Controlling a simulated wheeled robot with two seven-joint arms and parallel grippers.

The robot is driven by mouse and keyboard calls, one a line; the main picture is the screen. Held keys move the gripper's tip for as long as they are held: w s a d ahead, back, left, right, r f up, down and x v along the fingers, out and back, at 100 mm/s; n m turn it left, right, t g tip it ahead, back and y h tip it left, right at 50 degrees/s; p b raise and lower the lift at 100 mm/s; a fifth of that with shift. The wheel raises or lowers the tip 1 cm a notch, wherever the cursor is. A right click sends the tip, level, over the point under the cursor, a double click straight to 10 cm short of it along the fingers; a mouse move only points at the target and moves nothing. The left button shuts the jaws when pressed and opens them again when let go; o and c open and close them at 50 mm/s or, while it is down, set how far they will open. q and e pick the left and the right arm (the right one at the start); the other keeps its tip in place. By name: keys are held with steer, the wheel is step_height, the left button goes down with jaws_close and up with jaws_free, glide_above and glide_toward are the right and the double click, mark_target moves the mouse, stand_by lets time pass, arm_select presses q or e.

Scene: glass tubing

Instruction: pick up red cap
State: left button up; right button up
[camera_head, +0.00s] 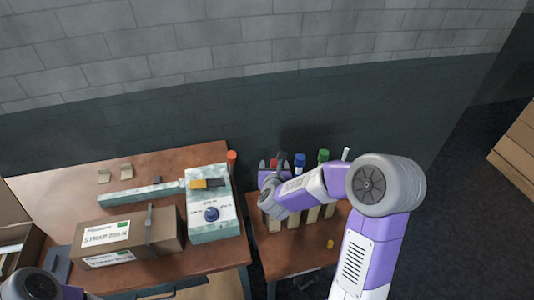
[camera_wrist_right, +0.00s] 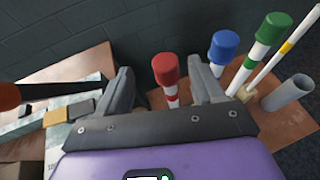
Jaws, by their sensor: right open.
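The red cap (camera_wrist_right: 166,68) tops a red-and-white tube (camera_wrist_right: 171,97) in the right wrist view. It stands between and beyond the two open fingers of my right gripper (camera_wrist_right: 164,88), with clear space at both sides. In the head view a little of the red cap (camera_head: 273,162) shows between the fingertips of my right gripper (camera_head: 272,166), and its tube is mostly hidden by my arm. My left gripper does not show; only part of my left arm is at the lower left of the head view.
A blue-capped tube (camera_wrist_right: 224,47), a green-capped tube (camera_wrist_right: 268,38), a thin white rod (camera_wrist_right: 283,50) and an open grey tube (camera_wrist_right: 288,93) stand to the right.

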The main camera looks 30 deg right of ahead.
mark_target(276, 164)
steer(key=shift+x, duration=1.1)
steer(key=shift+s+d+f+p+x, duration=0.15)
steer(key=shift+p+x, duration=0.1)
steer(key=shift+x, duration=0.9)
steer(key=shift+s+d+f+p+x, duration=0.15)
steer(key=shift+p+x, duration=0.1)
steer(key=shift+x, duration=0.9)
steer(key=shift+a, duration=0.1)
steer(key=c, duration=1)
